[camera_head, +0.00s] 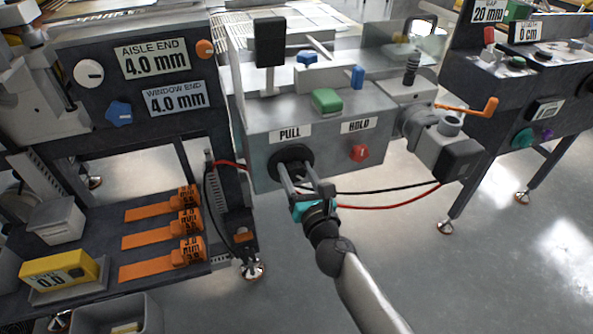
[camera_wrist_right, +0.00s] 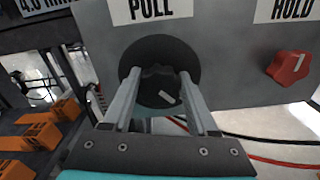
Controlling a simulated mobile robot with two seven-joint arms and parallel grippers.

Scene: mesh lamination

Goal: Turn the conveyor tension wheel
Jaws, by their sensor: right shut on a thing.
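A black round knob (camera_head: 290,155) sits on the front face of the grey machine box, under the PULL label. In the right wrist view its dark disc (camera_wrist_right: 150,52) has a raised lobed grip in the middle with a small pale mark low on its right. My right gripper (camera_head: 298,176) reaches it from below and in front. In the right wrist view the two fingers of my right gripper (camera_wrist_right: 162,88) lie on either side of the lobed grip, shut on it. The fingertips partly hide the disc. My left gripper does not show.
A red knob (camera_head: 359,153) sits under the HOLD label, right of the black knob. Red and black cables (camera_head: 390,203) hang below the box. An orange crank handle (camera_head: 470,108) juts out at the right. Orange gauges (camera_head: 160,240) lie on the lower left shelf.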

